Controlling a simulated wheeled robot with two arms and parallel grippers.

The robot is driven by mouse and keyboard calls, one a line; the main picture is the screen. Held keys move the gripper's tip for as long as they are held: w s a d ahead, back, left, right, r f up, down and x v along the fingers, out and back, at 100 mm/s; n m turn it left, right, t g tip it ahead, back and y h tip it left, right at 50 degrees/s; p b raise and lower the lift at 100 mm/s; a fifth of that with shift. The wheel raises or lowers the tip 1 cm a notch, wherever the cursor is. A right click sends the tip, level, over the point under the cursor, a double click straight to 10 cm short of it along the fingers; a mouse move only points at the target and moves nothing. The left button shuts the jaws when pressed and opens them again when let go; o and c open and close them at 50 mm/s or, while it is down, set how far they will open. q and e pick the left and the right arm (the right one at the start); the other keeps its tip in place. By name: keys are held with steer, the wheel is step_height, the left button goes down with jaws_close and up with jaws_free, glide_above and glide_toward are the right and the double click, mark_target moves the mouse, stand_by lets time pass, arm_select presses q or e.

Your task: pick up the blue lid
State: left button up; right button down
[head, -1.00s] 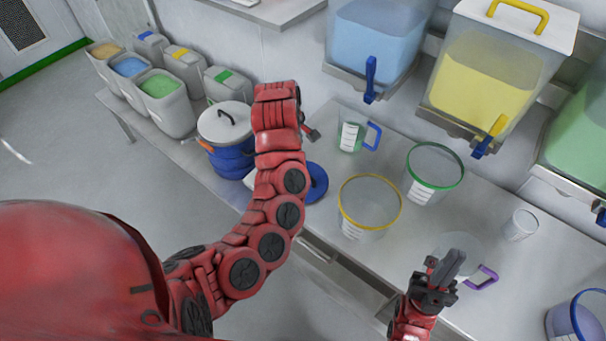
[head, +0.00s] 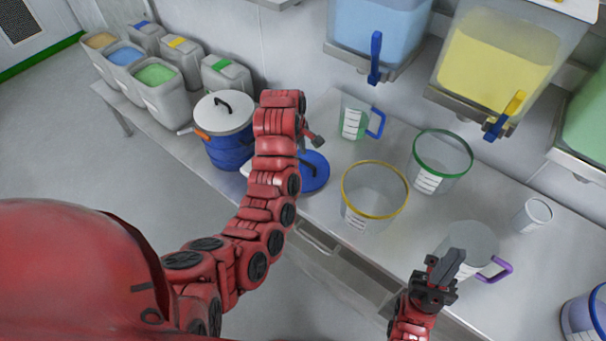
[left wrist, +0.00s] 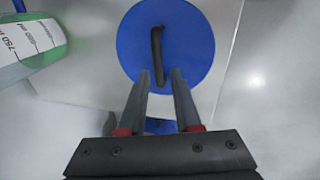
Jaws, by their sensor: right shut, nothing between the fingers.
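The blue lid (head: 318,172) lies flat on the bench, partly hidden behind my left arm in the head view. In the left wrist view the lid (left wrist: 190,50) is a blue disc with a dark bar handle (left wrist: 157,57) across its middle. My left gripper (left wrist: 162,78) is open, its fingertips over the near part of the lid, one on either side of the handle's near end. Nothing is between them but the view of the handle; I cannot tell the height above it. In the head view my left gripper (head: 316,141) shows only partly. My right gripper (head: 446,268) is shut and empty.
A blue pot with a grey lid (head: 225,118) stands left of my left arm. A measuring jug (head: 353,122), a yellow-rimmed tub (head: 350,205) and a green-rimmed tub (head: 428,180) stand to the right. A purple-handled jug (head: 470,240) is beside my right gripper.

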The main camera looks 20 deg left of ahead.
mark_target(302, 160)
arm_select(q)
steer(key=shift+w+d+f+p, duration=0.1)
steer(key=shift+f+p, duration=0.2)
steer(key=shift+f, duration=0.15)
steer(key=f, duration=0.1)
steer(key=f+p, duration=0.2)
steer(key=shift+w+d+f, duration=0.25)
steer(key=shift+w+f, duration=0.1)
steer(key=shift+w, duration=0.05)
steer(key=shift+w+f, duration=0.1)
steer(key=shift+f, duration=0.2)
jaws_close()
